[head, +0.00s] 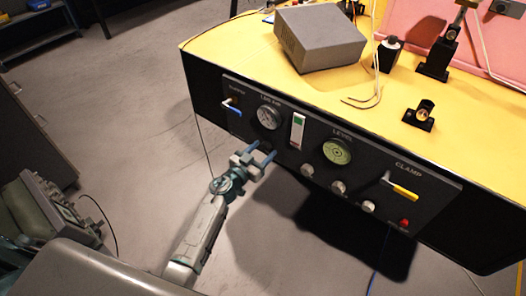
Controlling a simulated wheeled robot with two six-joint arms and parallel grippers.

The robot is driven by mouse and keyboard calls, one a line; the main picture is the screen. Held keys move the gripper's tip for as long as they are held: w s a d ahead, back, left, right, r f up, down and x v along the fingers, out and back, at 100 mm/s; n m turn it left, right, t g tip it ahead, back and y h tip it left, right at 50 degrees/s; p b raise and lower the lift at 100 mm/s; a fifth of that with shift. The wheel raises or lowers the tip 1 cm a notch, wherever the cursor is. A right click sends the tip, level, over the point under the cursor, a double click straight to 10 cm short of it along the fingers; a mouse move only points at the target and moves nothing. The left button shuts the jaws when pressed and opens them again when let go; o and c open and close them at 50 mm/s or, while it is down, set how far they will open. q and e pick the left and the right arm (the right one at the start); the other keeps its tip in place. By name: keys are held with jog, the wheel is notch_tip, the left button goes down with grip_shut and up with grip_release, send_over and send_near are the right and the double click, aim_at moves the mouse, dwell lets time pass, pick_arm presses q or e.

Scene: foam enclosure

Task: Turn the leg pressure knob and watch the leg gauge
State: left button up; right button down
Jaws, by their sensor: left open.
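I cannot tell whether the fingers touch anything. A row of small knobs, with a grey one (307,170) nearest the gripper, runs along the panel's lower edge. My right gripper is not in view.
The panel also has a blue-handled lever (233,109), a green LEVEL dial (338,152), a yellow CLAMP lever (404,192) and a red button (404,223). A grey box (320,38) and black fixtures stand on the yellow tabletop (240,48). The floor left of the bench is open.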

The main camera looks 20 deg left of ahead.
pick_arm(q)
jog(key=shift+w+d, duration=0.1)
jog(key=shift+w, duration=0.15)
jog(key=c, duration=0.9)
jog(key=shift+c, duration=0.2)
